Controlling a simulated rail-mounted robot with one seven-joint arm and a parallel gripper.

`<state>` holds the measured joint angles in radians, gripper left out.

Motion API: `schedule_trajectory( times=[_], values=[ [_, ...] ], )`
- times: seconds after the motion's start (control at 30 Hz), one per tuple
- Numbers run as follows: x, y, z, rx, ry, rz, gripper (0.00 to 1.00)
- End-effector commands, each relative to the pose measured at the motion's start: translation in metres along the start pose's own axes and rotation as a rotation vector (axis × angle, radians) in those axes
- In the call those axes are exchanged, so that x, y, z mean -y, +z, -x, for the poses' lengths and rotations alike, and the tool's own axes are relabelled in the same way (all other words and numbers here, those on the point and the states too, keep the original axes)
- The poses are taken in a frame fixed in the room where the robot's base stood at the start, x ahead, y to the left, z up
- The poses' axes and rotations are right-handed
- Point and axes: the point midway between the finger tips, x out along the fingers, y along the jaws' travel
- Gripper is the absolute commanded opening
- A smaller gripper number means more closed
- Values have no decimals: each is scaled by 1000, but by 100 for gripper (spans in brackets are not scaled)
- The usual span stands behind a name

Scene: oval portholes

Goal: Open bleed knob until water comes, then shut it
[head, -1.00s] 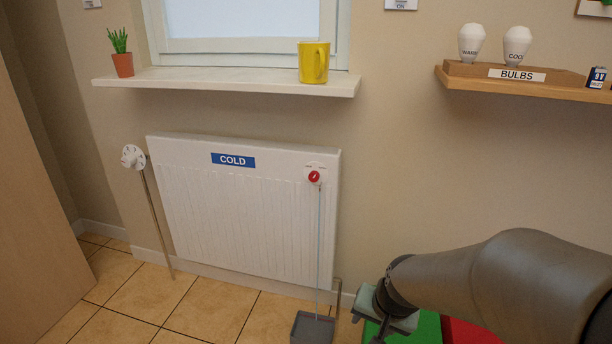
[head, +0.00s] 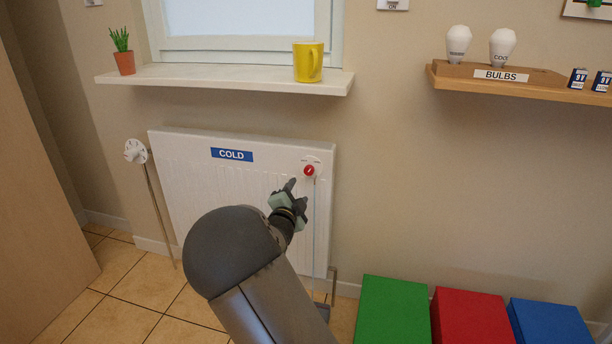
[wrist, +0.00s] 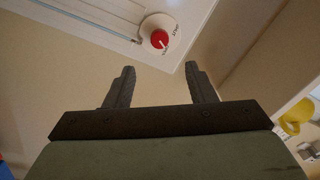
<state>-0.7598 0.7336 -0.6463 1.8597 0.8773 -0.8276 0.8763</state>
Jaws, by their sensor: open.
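The red bleed knob (head: 309,171) sits on a round white plate at the radiator's upper right corner; it also shows in the wrist view (wrist: 160,39). A white mark is on its face; the small labels around it are too blurred to read surely. A thin pale blue line, which looks like a water stream, runs down from the knob. The grey drip tray (head: 322,309) on the floor is mostly hidden by my arm. My gripper (head: 298,192) is open and empty, just below and left of the knob. In the wrist view its fingers (wrist: 159,68) are apart, pointing towards the knob without touching.
The white radiator (head: 190,190) carries a blue COLD sign. A white valve (head: 135,151) stands at its left. The windowsill (head: 220,79) above holds a yellow mug (head: 308,62) and a plant. Green (head: 394,310), red and blue boxes stand right. A bulb shelf (head: 500,88) is upper right.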

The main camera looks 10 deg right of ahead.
Motion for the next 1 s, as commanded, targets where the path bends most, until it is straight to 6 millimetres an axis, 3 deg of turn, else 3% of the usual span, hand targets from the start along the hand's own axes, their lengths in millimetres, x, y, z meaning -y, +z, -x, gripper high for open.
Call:
schedule_trajectory(
  times=[0.3, 0.5, 0.7, 1.0],
  values=[
    [-3, 0, -71, -1, 0, 2, 50],
    [-2, 0, -105, -1, 0, 2, 50],
    [-1, 0, -121, 0, 1, 2, 50],
    [-1, 0, -124, 1, 2, 2, 50]
  ],
)
